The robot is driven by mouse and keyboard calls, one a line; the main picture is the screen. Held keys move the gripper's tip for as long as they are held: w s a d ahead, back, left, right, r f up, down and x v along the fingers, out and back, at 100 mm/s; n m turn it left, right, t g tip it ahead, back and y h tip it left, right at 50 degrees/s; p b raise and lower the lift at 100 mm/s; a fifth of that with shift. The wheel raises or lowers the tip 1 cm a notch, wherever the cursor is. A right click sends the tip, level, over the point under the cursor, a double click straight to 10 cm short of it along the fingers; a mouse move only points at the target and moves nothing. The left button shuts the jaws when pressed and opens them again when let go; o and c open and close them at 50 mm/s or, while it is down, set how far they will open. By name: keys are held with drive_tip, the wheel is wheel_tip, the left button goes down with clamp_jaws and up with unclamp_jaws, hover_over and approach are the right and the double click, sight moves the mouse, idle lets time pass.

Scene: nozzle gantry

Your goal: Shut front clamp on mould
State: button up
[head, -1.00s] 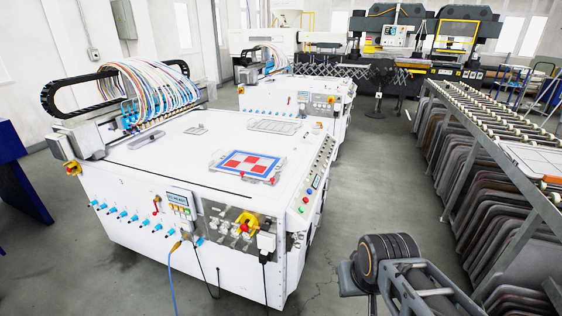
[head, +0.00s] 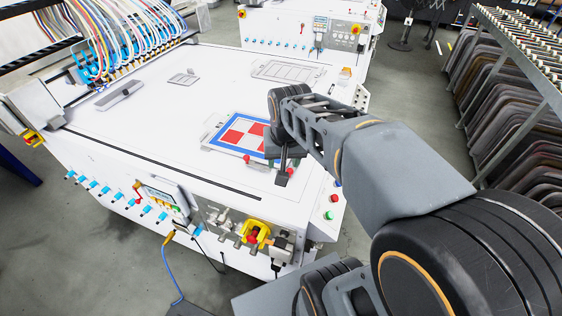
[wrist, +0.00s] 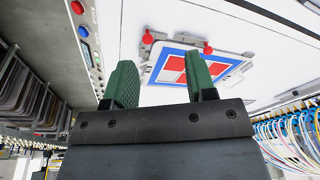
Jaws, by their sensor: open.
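The mould (head: 235,137), a flat plate with a blue border and red and white squares, lies on the white machine top. It also shows in the wrist view (wrist: 194,68), beyond my fingertips. Two clamps with red tips sit along one edge of it: one (wrist: 150,38) at the mould's left corner and one (wrist: 208,48) farther right. In the head view a red tip (head: 291,171) shows beside my fingers. I cannot tell whether either clamp is shut. My gripper (wrist: 163,70) has two green fingers, spread apart and empty. In the head view my wrist covers the mould's right part.
The white machine table (head: 180,130) has a control panel and a yellow-red switch (head: 256,233) at its front. Coloured hoses (head: 110,45) crowd its far left. A rack of dark sheets (head: 500,100) stands right. A second machine (head: 310,30) stands behind.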

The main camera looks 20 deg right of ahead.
sight(290, 170)
drive_tip(key=w+d+f+m+g, duration=0.2)
drive_tip(key=w+d+m, duration=0.35)
drive_tip(key=w, duration=0.35)
drive_tip(key=f, duration=1.3)
drive_tip(key=shift+s+d, duration=0.25)
drive_tip(key=shift+d, duration=0.1)
clamp_jaws()
